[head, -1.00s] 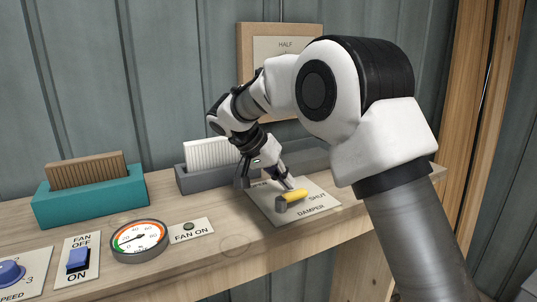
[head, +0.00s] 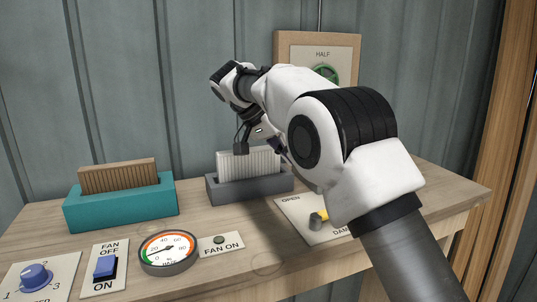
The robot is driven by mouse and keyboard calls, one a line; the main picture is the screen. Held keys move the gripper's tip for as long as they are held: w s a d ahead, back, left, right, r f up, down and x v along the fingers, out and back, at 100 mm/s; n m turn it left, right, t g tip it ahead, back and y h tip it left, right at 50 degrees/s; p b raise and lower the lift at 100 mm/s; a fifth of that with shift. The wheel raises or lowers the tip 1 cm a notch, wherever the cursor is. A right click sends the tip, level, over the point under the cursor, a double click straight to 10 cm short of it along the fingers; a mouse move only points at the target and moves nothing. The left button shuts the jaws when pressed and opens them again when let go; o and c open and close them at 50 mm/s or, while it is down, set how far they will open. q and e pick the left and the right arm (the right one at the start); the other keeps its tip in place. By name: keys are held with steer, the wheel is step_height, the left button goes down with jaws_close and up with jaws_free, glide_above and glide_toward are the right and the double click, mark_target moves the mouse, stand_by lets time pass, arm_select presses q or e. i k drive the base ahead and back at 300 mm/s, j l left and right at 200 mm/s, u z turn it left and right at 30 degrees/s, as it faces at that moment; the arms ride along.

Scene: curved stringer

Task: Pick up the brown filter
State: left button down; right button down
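The brown filter (head: 118,176) is a pleated block standing upright in a teal holder (head: 122,207) on the left of the wooden bench. No gripper is near it. My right gripper (head: 262,146) is well to its right, at the top of a white pleated filter (head: 250,167) in a grey holder (head: 225,190). Its fingers look apart; whether they touch the white filter I cannot tell. My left gripper is out of view.
In front are a fan switch (head: 106,268), a round gauge (head: 168,250), a blue speed knob (head: 36,277) and a fan-on light (head: 219,239). A damper lever (head: 316,221) is partly behind my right arm. A green wheel (head: 326,72) is on the back board.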

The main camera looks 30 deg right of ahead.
mark_target(123, 176)
steer(key=k, duration=1)
